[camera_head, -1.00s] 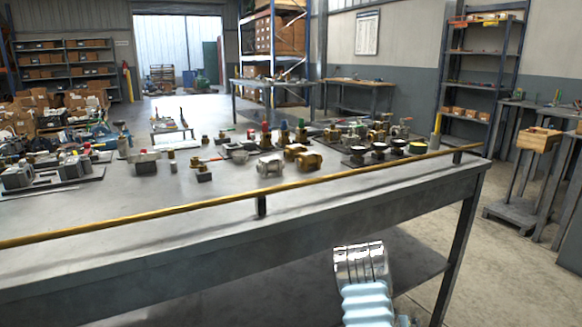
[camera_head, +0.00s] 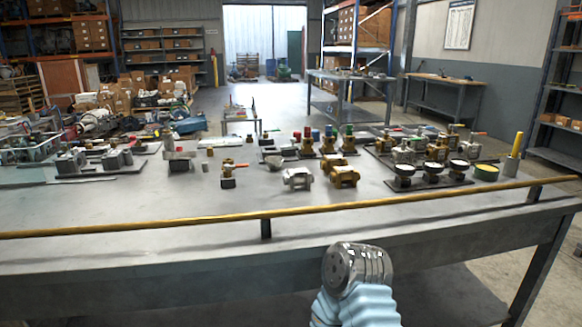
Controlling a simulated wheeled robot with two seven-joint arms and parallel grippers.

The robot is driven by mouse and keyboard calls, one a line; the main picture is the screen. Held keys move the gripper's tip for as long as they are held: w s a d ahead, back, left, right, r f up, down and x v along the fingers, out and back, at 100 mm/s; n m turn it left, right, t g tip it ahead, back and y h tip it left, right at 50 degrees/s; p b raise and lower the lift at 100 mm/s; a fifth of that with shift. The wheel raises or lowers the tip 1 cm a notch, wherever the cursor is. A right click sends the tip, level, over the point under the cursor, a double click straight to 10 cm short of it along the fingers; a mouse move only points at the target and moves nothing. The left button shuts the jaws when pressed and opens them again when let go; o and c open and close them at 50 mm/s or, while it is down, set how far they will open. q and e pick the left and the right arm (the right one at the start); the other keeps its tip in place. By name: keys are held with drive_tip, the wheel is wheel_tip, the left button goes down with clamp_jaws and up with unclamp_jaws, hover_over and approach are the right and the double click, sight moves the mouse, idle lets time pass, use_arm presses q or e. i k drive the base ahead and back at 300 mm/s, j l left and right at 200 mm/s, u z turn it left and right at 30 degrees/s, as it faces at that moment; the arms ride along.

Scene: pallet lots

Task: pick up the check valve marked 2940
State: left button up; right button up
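Valve-like fittings stand on the grey workbench (camera_head: 120,215); no marking such as 2940 is legible, so I cannot tell which one is the check valve named. Near the middle are a silver valve body (camera_head: 298,178) and a brass valve body (camera_head: 344,174), side by side. A brass fitting with a red lever (camera_head: 229,174) stands left of them on a dark block. A metal and light-blue ribbed part of my arm (camera_head: 355,285) rises at the bottom, in front of the bench's near edge. No gripper fingers show.
A brass-coloured rail (camera_head: 200,219) runs along the bench's near edge. Gauge-like fittings (camera_head: 432,171) stand on a dark plate at right. Colour-capped valves (camera_head: 307,142) stand behind the middle pieces. Grey blocks (camera_head: 70,164) sit on a plate at left. The bench's near strip is largely clear.

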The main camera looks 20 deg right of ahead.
sight(327, 164)
drive_tip(key=l+z, duration=0.15)
drive_tip(key=z, duration=0.2)
drive_tip(key=k+l+z, duration=0.1)
drive_tip(key=z, duration=0.25)
drive_tip(key=l+z, duration=0.25)
drive_tip(key=z, duration=0.15)
